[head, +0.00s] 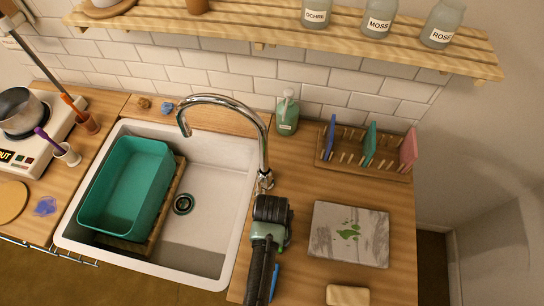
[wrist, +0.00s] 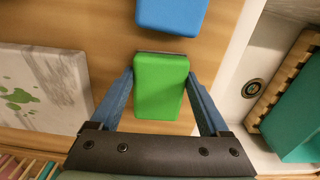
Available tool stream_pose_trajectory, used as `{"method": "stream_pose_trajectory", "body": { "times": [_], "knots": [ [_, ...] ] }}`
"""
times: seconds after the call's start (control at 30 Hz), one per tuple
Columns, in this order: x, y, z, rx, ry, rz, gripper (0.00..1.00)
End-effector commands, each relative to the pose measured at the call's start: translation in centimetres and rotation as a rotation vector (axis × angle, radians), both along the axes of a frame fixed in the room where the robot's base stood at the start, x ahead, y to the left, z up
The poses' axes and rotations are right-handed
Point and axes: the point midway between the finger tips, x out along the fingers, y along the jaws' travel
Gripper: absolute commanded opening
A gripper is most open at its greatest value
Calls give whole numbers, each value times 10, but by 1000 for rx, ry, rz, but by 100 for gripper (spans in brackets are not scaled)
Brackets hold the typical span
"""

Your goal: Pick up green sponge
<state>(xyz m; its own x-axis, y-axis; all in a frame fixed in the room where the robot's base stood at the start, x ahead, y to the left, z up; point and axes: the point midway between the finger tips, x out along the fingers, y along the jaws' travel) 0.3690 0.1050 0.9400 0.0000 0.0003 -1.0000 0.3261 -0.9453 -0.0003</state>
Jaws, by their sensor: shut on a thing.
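The green sponge (wrist: 160,85) lies between the two blue-grey fingers of my gripper (wrist: 160,95) in the wrist view, with a finger against each side. My gripper is shut on it. In the head view my gripper (head: 272,240) is over the counter strip just right of the sink. My arm hides most or all of the sponge there. I cannot tell whether the sponge touches the counter or is raised.
A blue sponge (wrist: 172,14) lies close beyond the green one. A green-stained slab (head: 348,234) and a pale yellow block (head: 347,295) lie right. The sink (head: 212,180) holds a teal tub (head: 127,185). The faucet (head: 262,150), soap bottle (head: 287,117) and rack (head: 362,165) stand behind.

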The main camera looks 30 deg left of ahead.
Motion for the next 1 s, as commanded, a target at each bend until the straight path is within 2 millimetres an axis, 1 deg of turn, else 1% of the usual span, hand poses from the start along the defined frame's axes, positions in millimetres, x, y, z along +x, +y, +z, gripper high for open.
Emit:
{"method": "stream_pose_trajectory", "body": {
  "times": [0.17, 0.27, 0.5, 0.67, 0.77, 0.87, 1.0],
  "knots": [
    [1, 0, 13, 1, -3, 0, 28],
    [1, 0, 28, 1, -4, 0, 28],
    [1, 0, 72, 2, -5, 1, 28],
    [1, 0, 92, 0, -4, 0, 28],
    [9, -13, 88, -3, -3, -42, 28],
    [21, -36, 78, -6, -3, -116, 28],
    [37, -73, 64, -6, -2, -229, 28]
  ]
}}
